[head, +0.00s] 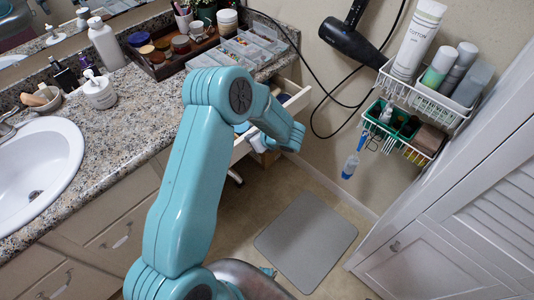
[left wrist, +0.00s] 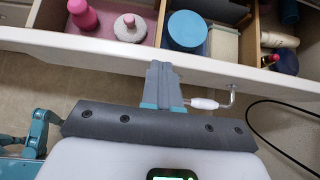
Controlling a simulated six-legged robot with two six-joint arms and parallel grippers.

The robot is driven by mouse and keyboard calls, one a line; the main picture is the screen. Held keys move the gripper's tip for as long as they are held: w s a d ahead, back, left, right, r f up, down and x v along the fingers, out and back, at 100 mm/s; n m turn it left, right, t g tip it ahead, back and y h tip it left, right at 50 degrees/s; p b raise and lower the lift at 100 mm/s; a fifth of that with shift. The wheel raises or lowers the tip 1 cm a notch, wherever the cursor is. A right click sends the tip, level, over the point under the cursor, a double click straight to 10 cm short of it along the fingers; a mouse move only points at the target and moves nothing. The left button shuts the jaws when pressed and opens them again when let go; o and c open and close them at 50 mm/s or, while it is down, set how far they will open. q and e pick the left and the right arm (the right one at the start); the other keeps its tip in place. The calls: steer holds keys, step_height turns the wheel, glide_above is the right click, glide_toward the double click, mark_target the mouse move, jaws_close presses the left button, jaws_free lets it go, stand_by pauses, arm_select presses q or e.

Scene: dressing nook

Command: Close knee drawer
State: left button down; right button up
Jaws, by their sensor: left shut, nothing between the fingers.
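The knee drawer (head: 298,101) stands open under the counter's far end, partly hidden behind my left arm. In the left wrist view its pale front edge (left wrist: 90,48) runs across the picture, with divided compartments behind it. My left gripper (left wrist: 162,68) is shut and empty, its fingertips at the front panel; I cannot tell whether they touch it. The drawer's handle (left wrist: 212,103), a metal bar with a white grip, is just right of the fingers. My left gripper is hidden in the head view. My right gripper is not in view.
The drawer holds a pink bottle (left wrist: 83,14), a blue round lid (left wrist: 187,30) and other toiletries. A hair dryer (head: 352,42) with a dangling cord hangs on the wall beside wire baskets (head: 430,95). A grey mat (head: 306,242) lies on the floor near a louvred door (head: 450,240).

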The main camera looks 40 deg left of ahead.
arm_select(q)
steer(key=a, duration=0.3)
steer(key=a+b, duration=0.1)
steer(key=a, duration=0.3)
steer(key=a+b, duration=0.1)
steer(key=a, duration=0.3)
steer(key=shift+w+f, duration=0.1)
steer(key=shift+w, duration=0.3)
steer(key=shift+d, duration=0.2)
